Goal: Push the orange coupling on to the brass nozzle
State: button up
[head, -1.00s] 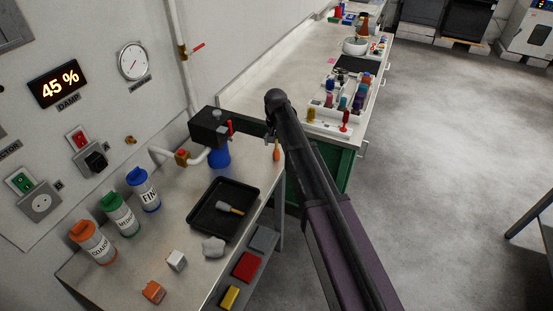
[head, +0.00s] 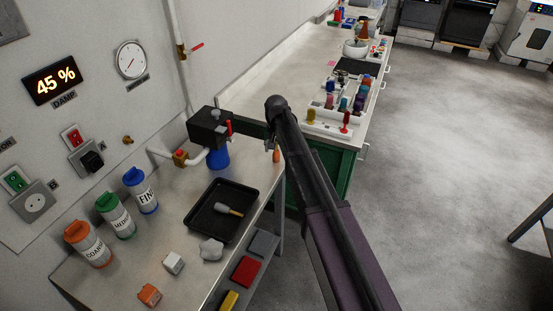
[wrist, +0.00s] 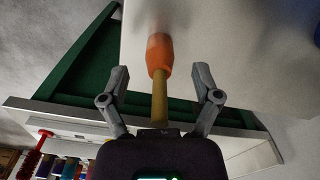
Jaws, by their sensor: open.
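An orange piece (head: 276,156) with a yellow-brown stem, which looks like the coupling, shows at the right end of the metal bench, just below my gripper (head: 272,143). In the wrist view the orange piece (wrist: 159,55) lies just beyond my fingertips (wrist: 161,78). Its stem runs back between the two fingers toward the palm. My gripper is open, with a gap on each side of the stem. A small brass fitting (head: 127,140), which looks like the nozzle, sticks out of the wall to the left, well apart from my gripper.
A black tray (head: 207,224) holds a brush. Several labelled bottles (head: 142,195) line the wall side. A green-fronted counter (head: 325,165) stands behind.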

aim_at(276, 151)
jog(key=shift+f+b, duration=1.35)
jog(key=shift+f, duration=0.3)
grip_shut()
